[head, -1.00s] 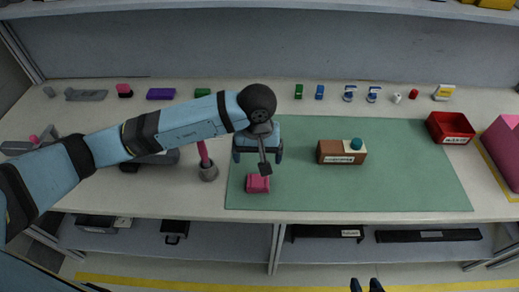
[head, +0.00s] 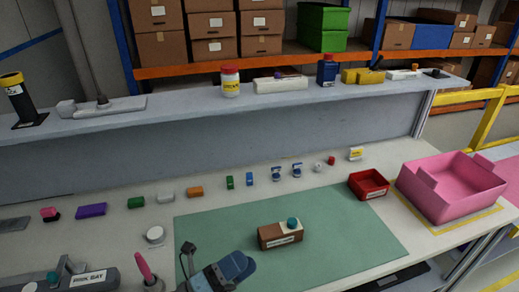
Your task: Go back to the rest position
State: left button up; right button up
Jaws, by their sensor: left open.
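My left gripper (head: 222,272) shows at the bottom of the head view, over the near left part of the green mat (head: 340,225). It is blue with dark parts, and its jaws are open with nothing seen between them. The rest of my left arm is mostly outside the picture. My right gripper is not in view. A brown block (head: 275,238) with a cream part and a teal knob (head: 293,224) stands on the mat, to the right of my left gripper and apart from it.
A red tray (head: 369,185) and a large pink bin (head: 452,188) stand at the right. Small parts line the back of the table. A pink-handled tool stands in a holder (head: 150,278) left of my gripper. A shelf (head: 190,115) runs behind. The mat's right side is clear.

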pick_arm(q)
jog(key=s+a+f+n+t+y+p, duration=0.1)
jog(key=a+f+n+t+y, duration=0.1)
jog(key=a+f+n+y, duration=0.7)
jog(key=s+a+f+n+t+y+p, duration=0.1)
jog(key=a+f+n+t+y, duration=0.2)
jog(key=n, duration=1.1)
jog(key=s+a+f+n+g+y+p, duration=0.1)
jog(key=s+a+f+n+g+y, duration=0.3)
jog(key=s+f+n, duration=0.4)
jog(key=shift+s+f+g, duration=0.35)
jog(key=shift+s+g, duration=0.1)
jog(key=shift+g, duration=0.05)
